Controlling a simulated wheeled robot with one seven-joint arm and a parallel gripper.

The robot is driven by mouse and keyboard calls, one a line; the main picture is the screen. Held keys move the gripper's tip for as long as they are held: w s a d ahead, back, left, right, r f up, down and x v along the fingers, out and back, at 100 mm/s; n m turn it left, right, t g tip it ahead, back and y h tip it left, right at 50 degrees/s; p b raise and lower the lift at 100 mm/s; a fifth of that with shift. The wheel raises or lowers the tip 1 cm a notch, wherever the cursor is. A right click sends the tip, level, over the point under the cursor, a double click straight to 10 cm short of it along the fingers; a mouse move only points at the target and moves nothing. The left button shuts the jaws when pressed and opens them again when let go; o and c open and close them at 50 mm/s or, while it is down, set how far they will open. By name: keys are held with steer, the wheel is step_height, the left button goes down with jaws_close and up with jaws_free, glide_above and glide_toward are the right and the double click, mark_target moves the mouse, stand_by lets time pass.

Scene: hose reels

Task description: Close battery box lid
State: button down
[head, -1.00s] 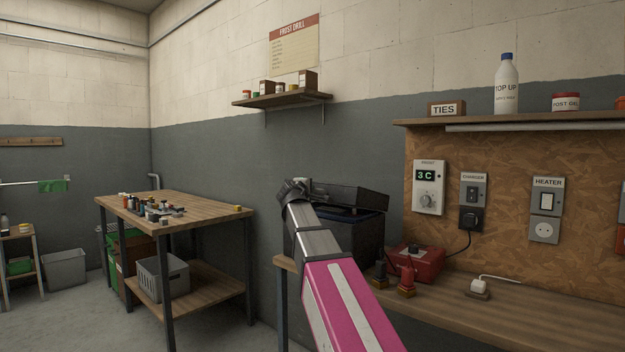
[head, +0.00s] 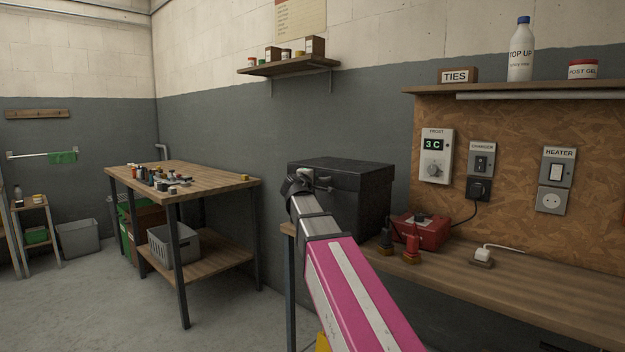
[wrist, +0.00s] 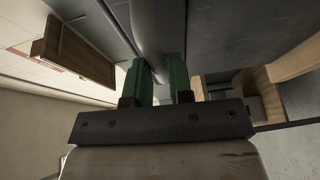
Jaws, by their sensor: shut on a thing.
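The black battery box (head: 362,210) stands at the left end of the wooden bench in the head view. Its lid (head: 345,168) lies down level on the box, with no gap that I can see. My gripper (head: 305,183) is at the lid's left front edge, its fingertips mostly hidden by my wrist. In the wrist view the green fingers of my gripper (wrist: 158,78) are shut on a rounded grey bar, which looks like the lid's handle (wrist: 155,35). The inside of the box is hidden.
A red charger (head: 425,232) with clamps (head: 411,248) sits on the bench (head: 500,287) right of the box. A white plug (head: 483,255) lies farther right. A shelf (head: 290,66) hangs above. A worktable (head: 215,182) stands left across open floor.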

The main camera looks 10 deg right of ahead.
steer(key=shift+s+f, duration=0.2)
steer(key=shift+f, duration=0.4)
steer(key=c, duration=1.1)
jaws_free()
steer(key=shift+w, duration=0.1)
steer(key=shift+r, duration=0.2)
steer(key=v, duration=1)
steer(key=shift+s+a, duration=0.3)
